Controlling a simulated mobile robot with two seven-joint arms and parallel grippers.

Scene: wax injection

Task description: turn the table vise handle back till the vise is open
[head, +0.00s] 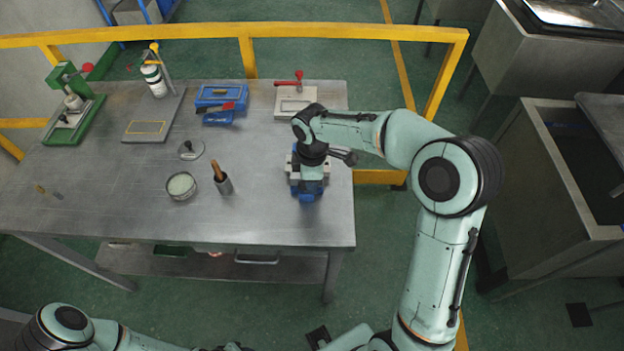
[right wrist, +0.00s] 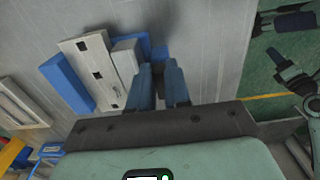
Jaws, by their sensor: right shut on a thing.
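The table vise (head: 307,196) is blue with pale grey jaws and stands near the right end of the metal table. My right gripper (head: 312,172) points down over it and covers much of it in the head view. In the right wrist view the vise's long pale jaw plate (right wrist: 90,68) lies left of the fingers, with a smaller pale block beside it. There my right gripper (right wrist: 160,76) is shut on the vise handle, at the vise's blue end; the fingers hide the handle itself. My left arm shows at the bottom left of the head view, but its gripper does not.
A yellow railing (head: 200,33) runs behind.

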